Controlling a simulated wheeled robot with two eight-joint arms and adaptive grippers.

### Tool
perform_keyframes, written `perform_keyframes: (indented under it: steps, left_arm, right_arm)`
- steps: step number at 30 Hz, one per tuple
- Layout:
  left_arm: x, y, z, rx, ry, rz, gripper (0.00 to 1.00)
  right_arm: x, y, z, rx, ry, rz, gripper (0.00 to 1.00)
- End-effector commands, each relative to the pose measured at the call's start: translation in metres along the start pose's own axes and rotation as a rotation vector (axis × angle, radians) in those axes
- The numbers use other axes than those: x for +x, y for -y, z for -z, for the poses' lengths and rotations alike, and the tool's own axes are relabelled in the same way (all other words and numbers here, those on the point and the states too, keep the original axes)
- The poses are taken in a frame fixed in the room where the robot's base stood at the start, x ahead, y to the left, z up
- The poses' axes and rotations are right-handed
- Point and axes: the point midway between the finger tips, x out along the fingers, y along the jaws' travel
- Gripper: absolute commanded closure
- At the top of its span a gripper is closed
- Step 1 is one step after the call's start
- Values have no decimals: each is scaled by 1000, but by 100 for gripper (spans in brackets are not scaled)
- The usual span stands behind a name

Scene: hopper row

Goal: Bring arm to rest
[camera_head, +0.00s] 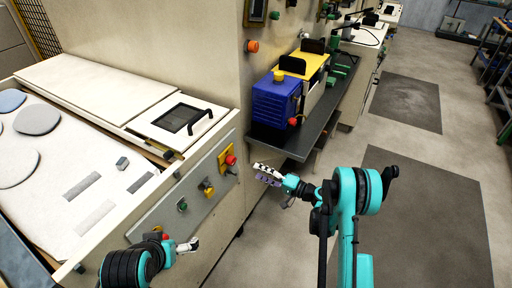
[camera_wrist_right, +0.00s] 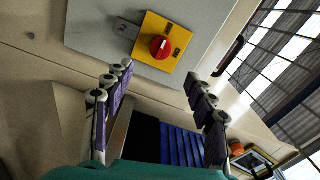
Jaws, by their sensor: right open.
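My right gripper (camera_head: 268,175) is in front of the machine's side, beside the control panel and below the blue box. Its jaws stand apart and hold nothing; in the right wrist view both fingers (camera_wrist_right: 160,100) show with a gap between them. My right arm is teal and bends at a large joint right of the middle. My left gripper (camera_head: 188,245) is at the lower edge, near the front of the panel; it is small in the picture and its jaw opening is not clear.
A grey control panel (camera_head: 158,222) carries a red knob on a yellow plate (camera_head: 229,161), also in the right wrist view (camera_wrist_right: 161,46). A blue box (camera_head: 274,102) stands on a dark shelf (camera_head: 281,143). Open floor with dark mats (camera_head: 425,215) lies to the right.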

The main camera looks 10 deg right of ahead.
Motion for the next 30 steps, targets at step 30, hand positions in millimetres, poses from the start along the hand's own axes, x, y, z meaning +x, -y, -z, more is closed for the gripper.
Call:
perform_keyframes:
  steps: [30]
  left_arm:
    - [0, 0, 0, 0, 0, 0, 2]
  right_arm:
    - [-98, 161, -104, -371, 126, -816, 44]
